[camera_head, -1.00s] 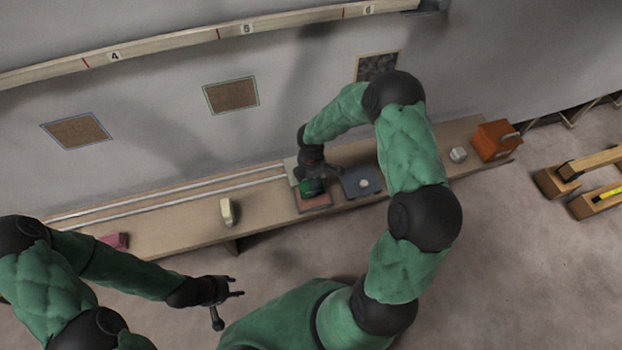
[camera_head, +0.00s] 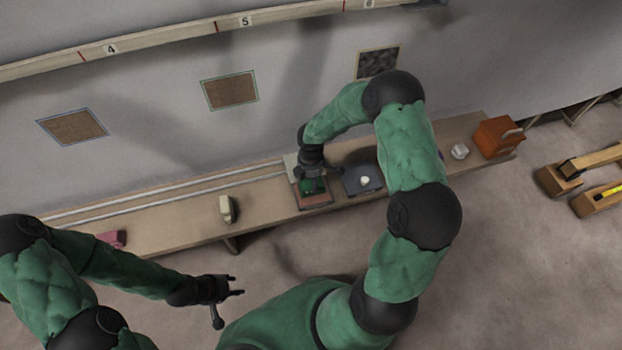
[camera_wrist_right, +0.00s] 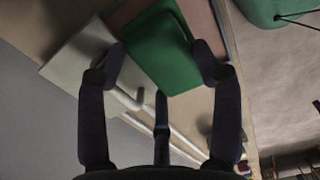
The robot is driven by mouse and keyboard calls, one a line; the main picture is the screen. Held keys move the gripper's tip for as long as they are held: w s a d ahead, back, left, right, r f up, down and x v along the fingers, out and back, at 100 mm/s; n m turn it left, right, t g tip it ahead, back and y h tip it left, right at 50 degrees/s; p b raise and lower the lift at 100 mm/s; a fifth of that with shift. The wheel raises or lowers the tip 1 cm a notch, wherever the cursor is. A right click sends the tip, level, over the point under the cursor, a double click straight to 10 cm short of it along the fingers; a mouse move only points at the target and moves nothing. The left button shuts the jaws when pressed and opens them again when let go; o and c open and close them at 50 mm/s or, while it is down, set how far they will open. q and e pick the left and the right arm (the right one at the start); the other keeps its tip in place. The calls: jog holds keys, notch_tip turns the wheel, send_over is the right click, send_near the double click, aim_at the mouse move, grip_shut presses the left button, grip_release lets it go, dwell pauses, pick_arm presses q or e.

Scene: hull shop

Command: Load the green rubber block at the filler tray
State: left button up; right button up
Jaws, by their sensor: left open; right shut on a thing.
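The green rubber block (camera_head: 314,186) is between the fingers of my right gripper (camera_head: 313,176), over a reddish pad (camera_head: 316,202) on the bench. In the right wrist view the two fingertips press on opposite sides of the green block (camera_wrist_right: 165,50), and part of the reddish pad (camera_wrist_right: 206,14) shows beside it. I cannot tell if the block touches the pad. A dark blue-grey tray (camera_head: 352,186) with a pale lump (camera_head: 364,181) on it lies just right of the pad; it looks like the filler tray. My left gripper (camera_head: 240,286) is open and empty, in front of the bench.
A pale flat plate (camera_wrist_right: 80,65) lies beside the block. The long bench (camera_head: 180,225) also holds a cream block (camera_head: 227,210), a pink block (camera_head: 112,238), a whitish lump (camera_head: 459,151) and an orange box (camera_head: 496,138). Pale rails (camera_head: 200,185) run along its back.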

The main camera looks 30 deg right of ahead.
aim_at(311, 181)
jog(key=shift+f+b, duration=0.3)
jog(key=shift+f, duration=0.25)
dwell(1.4)
jog(key=shift+r, duration=0.1)
jog(key=shift+r+p, duration=2.9)
jog(key=shift+r, duration=0.55)
